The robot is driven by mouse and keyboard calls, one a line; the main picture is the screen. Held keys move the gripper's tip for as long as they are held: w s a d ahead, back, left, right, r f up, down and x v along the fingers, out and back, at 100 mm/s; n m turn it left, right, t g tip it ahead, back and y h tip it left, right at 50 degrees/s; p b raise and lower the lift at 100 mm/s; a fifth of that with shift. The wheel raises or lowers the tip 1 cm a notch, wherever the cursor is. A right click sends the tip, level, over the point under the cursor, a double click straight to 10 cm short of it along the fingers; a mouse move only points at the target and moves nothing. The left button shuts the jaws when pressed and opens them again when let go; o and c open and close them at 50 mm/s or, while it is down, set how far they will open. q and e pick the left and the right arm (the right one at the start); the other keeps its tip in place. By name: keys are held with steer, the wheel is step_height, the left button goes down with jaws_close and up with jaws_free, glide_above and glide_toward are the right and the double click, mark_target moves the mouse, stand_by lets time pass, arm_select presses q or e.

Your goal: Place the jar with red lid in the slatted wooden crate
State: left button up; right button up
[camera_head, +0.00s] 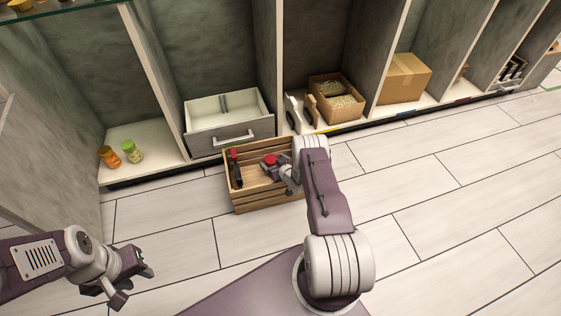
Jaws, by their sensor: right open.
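The slatted wooden crate (275,199) stands on the floor in front of the shelves. The red lid of the jar (270,159) shows inside the crate, towards the back middle; the jar's body is mostly hidden by my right gripper. My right gripper (271,168) reaches into the crate from the right and is open, with its fingers close by the jar; I cannot tell if they touch it. My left gripper (134,283) is open and empty above the floor at lower left, far from the crate.
A dark bottle with a red top (235,168) is in the crate's left part. Orange-lidded (108,156) and green-lidded (131,151) jars stand on the left shelf. An open drawer (231,136) sticks out behind the crate. A wicker basket (337,103) and cardboard box (404,78) sit further right. The floor right is clear.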

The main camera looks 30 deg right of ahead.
steer(key=d+p+v, duration=0.1)
steer(key=p+v, duration=0.8)
steer(key=p, duration=0.9)
steer(key=w+r+g, duration=0.2)
steer(key=w+r, duration=0.6)
steer(key=r, duration=0.2)
steer(key=s+a+r+g, duration=0.1)
steer(key=a+r+g, duration=0.15)
steer(key=r, duration=0.55)
steer(key=s+a+r+g, duration=0.1)
steer(key=s+a+r, duration=0.1)
steer(key=a+r, duration=0.35)
steer(key=s+a+r+g, duration=0.1)
steer(key=s+a+r, duration=0.2)
steer(key=s, duration=0.6)
steer(key=s+a+r+g, duration=0.2)
steer(key=s+a+r, duration=0.2)
steer(key=s+r, duration=0.4)
steer(key=s+a+r+g+y, duration=0.1)
steer(key=s+r, duration=0.4)
steer(key=s, duration=0.5)
steer(key=a+g, duration=0.1)
steer(key=a, duration=0.1)
steer(key=shift+s+a+r+n, duration=0.15)
steer(key=shift+a+r+n, duration=0.05)
steer(key=shift+a+n, duration=0.15)
steer(key=shift+r+g, duration=0.15)
steer(key=shift+g, duration=0.1)
